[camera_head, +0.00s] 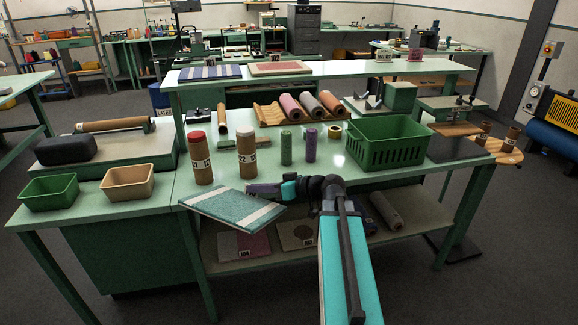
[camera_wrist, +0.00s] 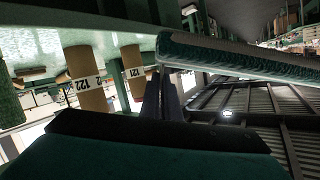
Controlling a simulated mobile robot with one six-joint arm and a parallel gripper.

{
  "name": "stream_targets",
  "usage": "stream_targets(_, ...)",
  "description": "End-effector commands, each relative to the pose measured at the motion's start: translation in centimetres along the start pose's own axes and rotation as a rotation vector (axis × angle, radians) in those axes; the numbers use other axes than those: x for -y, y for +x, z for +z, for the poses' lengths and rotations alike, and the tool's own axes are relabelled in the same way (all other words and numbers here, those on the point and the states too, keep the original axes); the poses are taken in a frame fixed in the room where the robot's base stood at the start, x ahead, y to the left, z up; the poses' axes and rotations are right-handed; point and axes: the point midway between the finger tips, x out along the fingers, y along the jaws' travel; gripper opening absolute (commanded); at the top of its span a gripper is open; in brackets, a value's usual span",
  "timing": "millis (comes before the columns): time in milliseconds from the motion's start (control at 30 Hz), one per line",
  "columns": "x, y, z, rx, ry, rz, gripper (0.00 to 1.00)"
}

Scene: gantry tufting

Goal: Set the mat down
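The mat (camera_head: 232,207) is a flat teal rectangle with white bands near its ends. In the head view it is tilted and overlaps the front edge of the green bench (camera_head: 221,168), its near part past that edge. My gripper (camera_head: 279,190) is at the mat's right side and appears shut on its edge. In the wrist view the mat (camera_wrist: 245,60) runs right from the dark fingers (camera_wrist: 162,97), seen nearly edge-on. Whether the mat touches the bench is unclear.
Two labelled brown cones (camera_head: 200,158) (camera_head: 246,152) stand just behind the mat. Green (camera_head: 286,147) and purple (camera_head: 311,145) spools stand to their right, beside a green crate (camera_head: 388,145). Green (camera_head: 48,193) and tan (camera_head: 128,183) bins are left. A lower shelf (camera_head: 262,261) holds flat samples.

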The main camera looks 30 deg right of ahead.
Motion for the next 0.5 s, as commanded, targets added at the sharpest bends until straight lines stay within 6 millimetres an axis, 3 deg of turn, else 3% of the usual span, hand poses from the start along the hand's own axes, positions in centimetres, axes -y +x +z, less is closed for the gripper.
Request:
stream_targets(200,5.2,5.9,5.6,0.045,-0.030,-0.115,0.00)
stream_targets(500,10.7,10.2,11.2,0.090,-0.069,-0.235,0.00)
